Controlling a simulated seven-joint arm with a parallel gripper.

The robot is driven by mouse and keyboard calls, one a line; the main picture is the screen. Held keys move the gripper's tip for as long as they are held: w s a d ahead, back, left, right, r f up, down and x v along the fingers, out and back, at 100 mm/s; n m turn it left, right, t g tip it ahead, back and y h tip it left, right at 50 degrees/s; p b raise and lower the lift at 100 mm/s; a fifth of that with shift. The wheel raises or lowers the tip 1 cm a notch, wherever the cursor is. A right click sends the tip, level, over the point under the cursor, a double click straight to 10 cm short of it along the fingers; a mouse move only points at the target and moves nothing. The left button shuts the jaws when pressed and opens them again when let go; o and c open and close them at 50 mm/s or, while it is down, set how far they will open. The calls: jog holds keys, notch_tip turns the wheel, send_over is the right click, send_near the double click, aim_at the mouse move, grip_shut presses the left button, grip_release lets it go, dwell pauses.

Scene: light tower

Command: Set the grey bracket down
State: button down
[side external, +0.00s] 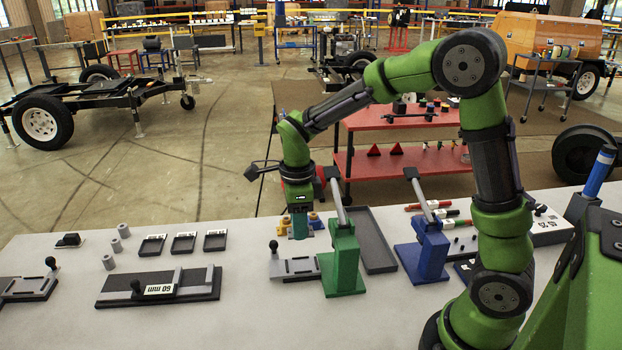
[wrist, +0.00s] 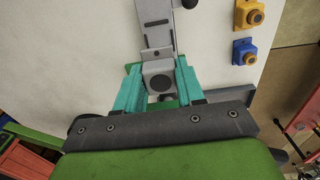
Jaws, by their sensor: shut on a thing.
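In the wrist view, the teal fingers of my gripper (wrist: 158,88) are closed on the grey bracket (wrist: 158,72), a small grey piece with a round dark hole. In the side view my gripper (side external: 299,226) points down just behind and left of the green press (side external: 343,262). The bracket cannot be made out there. In the wrist view a long light grey slotted part (wrist: 156,25) lies just beyond the bracket. I cannot tell whether the bracket touches it or what is under the bracket.
A grey fixture with a black knob (side external: 297,268) sits left of the green press. A blue press (side external: 428,255) and a dark tray (side external: 376,240) stand to the right. Yellow (wrist: 248,12) and blue (wrist: 243,51) blocks are near my gripper.

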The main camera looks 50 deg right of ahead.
notch_tip(320, 180, up, 19)
jog(key=m, duration=1.8)
send_over(367, 237)
jog(key=f, duration=0.1)
notch_tip(367, 237, down, 29)
jog(key=shift+d+r, duration=0.1)
jog(key=c, duration=1)
grip_release()
jog(key=shift+o, duration=0.2)
notch_tip(367, 237, up, 12)
